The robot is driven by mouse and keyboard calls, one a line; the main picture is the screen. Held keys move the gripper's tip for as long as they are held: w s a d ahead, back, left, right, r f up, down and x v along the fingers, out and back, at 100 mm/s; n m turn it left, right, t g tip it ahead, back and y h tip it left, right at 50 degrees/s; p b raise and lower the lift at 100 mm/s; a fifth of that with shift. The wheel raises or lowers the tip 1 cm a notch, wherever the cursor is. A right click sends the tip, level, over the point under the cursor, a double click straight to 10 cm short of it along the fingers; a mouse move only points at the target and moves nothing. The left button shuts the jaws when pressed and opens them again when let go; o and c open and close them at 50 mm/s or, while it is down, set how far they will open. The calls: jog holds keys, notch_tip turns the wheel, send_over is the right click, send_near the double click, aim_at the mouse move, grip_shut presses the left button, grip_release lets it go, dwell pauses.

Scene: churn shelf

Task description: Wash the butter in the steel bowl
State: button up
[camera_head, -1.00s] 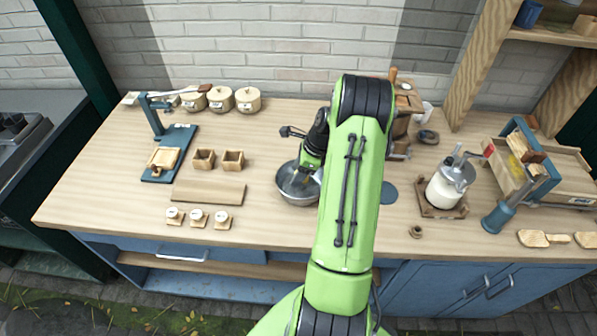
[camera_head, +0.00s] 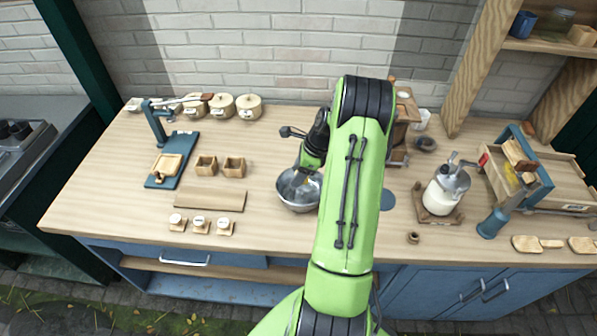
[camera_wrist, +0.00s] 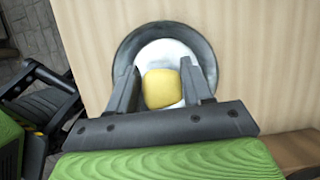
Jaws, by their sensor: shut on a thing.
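The steel bowl (camera_head: 299,205) stands on the worktop near the middle, partly hidden by my arm. In the wrist view the grey bowl rim (camera_wrist: 126,50) surrounds a pale, whitish inside. The yellow butter block (camera_wrist: 162,88) shows between the two dark fingers of my gripper (camera_wrist: 160,78), over the bowl's inside. My gripper is shut on the butter; it also shows at the bowl in the head view (camera_head: 297,182). How deep the butter sits in the bowl I cannot tell.
A wooden board (camera_head: 209,198) lies left of the bowl, with several small labelled blocks in front. A blue press (camera_head: 172,160) stands at left. Several lidded pots (camera_head: 221,106) line the back. The worktop around the bowl's front is clear.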

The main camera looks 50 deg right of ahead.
notch_tip(320, 180, up, 4)
jog(key=p, duration=0.4)
jog(key=shift+r, duration=0.2)
jog(key=shift+f, duration=0.15)
jog(key=shift+a+f, duration=0.1)
